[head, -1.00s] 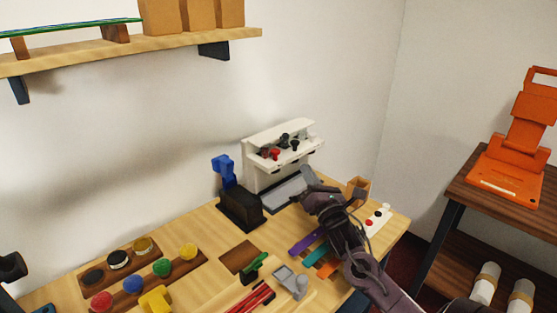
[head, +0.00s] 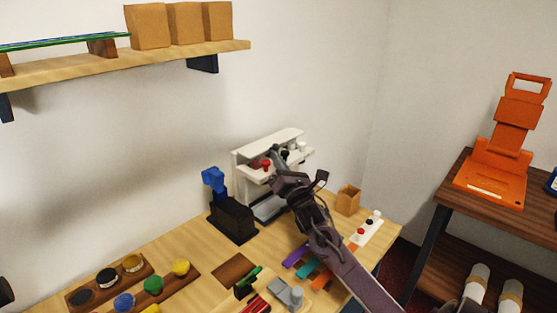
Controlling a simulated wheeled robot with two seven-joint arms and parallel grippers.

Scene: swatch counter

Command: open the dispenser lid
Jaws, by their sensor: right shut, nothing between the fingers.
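The dispenser (head: 242,178) is a white box at the back of the counter against the wall. A pale flat top panel (head: 268,143) runs along its upper edge. Below that panel a ledge holds red, black and white knobs. My right gripper (head: 279,159) is shut and empty. It is at the dispenser's front, overlapping the knob ledge in the head view and just below the top panel. Whether it touches the dispenser I cannot tell. My right arm hides part of the dispenser's lower right side. My left gripper is not in view.
A black block with a blue piece (head: 232,217) stands left of the dispenser. A small brown box (head: 348,199) and a white strip with buttons (head: 367,229) are to the right. Coloured swatches (head: 308,264) lie in front. An orange stand (head: 497,170) is on a side table.

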